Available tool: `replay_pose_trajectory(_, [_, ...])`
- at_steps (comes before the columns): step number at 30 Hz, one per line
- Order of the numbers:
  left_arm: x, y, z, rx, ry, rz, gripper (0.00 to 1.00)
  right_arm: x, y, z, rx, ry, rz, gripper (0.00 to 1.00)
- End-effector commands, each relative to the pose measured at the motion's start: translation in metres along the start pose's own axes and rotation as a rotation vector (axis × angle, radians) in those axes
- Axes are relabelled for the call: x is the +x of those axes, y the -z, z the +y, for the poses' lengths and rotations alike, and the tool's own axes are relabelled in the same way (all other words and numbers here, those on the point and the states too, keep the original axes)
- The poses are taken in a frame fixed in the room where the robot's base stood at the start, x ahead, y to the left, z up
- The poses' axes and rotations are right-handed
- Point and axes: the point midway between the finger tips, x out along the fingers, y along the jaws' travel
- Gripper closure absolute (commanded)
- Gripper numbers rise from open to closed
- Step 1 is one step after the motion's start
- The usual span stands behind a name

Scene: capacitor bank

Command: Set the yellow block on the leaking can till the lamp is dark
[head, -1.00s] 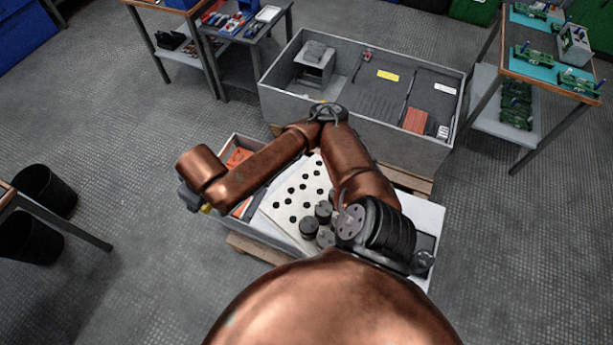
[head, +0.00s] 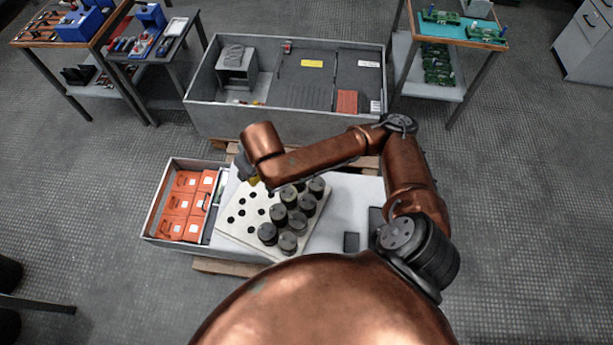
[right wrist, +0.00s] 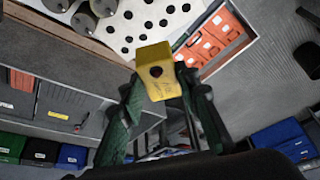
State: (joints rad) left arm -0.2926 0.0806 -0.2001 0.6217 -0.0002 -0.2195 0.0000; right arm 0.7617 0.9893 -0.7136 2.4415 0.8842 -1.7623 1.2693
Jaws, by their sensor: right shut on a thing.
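My right gripper (right wrist: 160,92) is shut on the yellow block (right wrist: 158,65), which has a dark round hole in its face. In the head view the block (head: 254,181) shows as a small yellow patch under my wrist, above the far left part of the white plate with holes (head: 236,230). Several dark cans (head: 289,242) stand in the right part of the plate; some also show in the right wrist view (right wrist: 82,21), apart from the block. I cannot tell which can leaks. I cannot make out a lamp. My left gripper is not in view.
An open bin of orange boxes (head: 176,206) stands left of the plate. A large grey cabinet box (head: 215,112) with a yellow label lies behind it. A small dark block (head: 351,242) sits on the white surface right of the cans. My right arm spans above the plate's far side.

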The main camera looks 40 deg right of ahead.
Motion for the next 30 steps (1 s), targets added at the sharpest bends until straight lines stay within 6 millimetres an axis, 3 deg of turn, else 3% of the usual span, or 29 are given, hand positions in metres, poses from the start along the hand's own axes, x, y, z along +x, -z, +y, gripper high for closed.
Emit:
replay_pose_trajectory(2, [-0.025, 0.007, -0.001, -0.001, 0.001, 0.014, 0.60, 0.005, 0.007, 0.002, -0.025, 0.008, -0.002, 0.98])
replay_pose_trajectory(7, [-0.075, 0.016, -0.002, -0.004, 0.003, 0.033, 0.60, 0.055, 0.008, 0.022, -0.118, 0.043, -0.004, 0.98])
replay_pose_trajectory(11, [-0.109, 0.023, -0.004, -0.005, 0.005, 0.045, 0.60, 0.099, -0.011, 0.051, -0.198, 0.075, -0.006, 0.98])
replay_pose_trajectory(15, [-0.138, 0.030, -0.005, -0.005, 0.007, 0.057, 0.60, 0.136, -0.041, 0.084, -0.283, 0.111, -0.005, 0.98])
replay_pose_trajectory(22, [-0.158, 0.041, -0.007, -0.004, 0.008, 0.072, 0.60, 0.166, -0.079, 0.114, -0.376, 0.152, 0.000, 0.98])
replay_pose_trajectory(30, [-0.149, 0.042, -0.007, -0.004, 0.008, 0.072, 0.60, 0.179, -0.089, 0.117, -0.389, 0.160, 0.001, 0.98])
